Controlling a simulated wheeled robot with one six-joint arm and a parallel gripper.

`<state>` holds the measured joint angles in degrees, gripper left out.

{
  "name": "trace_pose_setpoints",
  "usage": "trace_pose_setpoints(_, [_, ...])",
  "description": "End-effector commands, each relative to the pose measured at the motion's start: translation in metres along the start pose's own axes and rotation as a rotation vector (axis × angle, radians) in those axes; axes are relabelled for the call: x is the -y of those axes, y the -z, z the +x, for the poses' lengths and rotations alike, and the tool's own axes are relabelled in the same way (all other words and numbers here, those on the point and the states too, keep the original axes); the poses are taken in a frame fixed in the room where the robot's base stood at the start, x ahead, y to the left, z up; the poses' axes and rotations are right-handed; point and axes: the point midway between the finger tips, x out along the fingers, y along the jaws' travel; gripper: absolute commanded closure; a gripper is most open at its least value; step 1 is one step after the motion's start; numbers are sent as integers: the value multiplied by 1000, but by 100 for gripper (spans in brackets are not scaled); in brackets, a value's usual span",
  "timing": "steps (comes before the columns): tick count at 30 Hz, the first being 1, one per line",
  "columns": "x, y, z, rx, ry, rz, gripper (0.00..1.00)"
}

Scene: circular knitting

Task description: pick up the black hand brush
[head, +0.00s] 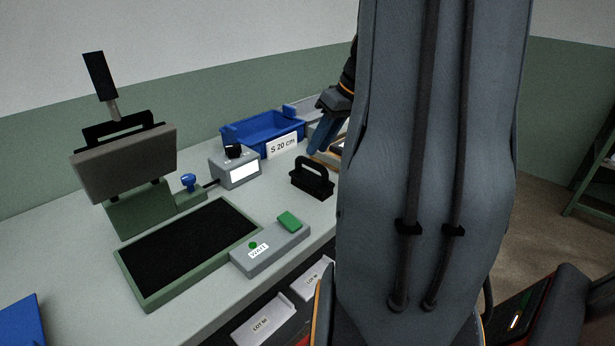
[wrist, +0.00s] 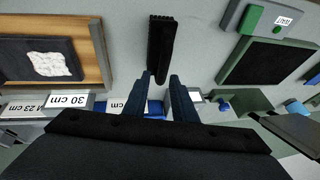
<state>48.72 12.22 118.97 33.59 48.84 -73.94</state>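The black hand brush (head: 313,181) stands on the light grey table with its loop handle up, in front of the blue bin. In the wrist view the brush (wrist: 161,48) is seen from above as a long dark shape, beyond my fingertips. My gripper (head: 323,146) has blue fingers pointing down, behind and a little to the right of the brush in the head view. In the wrist view my gripper (wrist: 162,82) has its two fingers apart with nothing held between them. My arm hides part of the table to the right.
A blue bin (head: 262,129) labelled S 20 cm and a small display box (head: 236,172) stand near the brush. A grey button box (head: 268,252), a black pad (head: 190,247) and a press (head: 125,165) are left. A wood-framed tray (wrist: 105,48) lies left in the wrist view.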

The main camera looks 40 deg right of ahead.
Motion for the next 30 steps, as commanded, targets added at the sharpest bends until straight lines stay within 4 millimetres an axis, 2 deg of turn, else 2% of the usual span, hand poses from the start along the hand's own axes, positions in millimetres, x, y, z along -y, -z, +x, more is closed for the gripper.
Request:
trace_pose_setpoints(15, [5,-1,62,4,2,1,75])
trace_pose_setpoints(25, [4,-1,69,2,-1,1,75])
trace_pose_setpoints(30, [3,-1,69,2,-1,1,100])
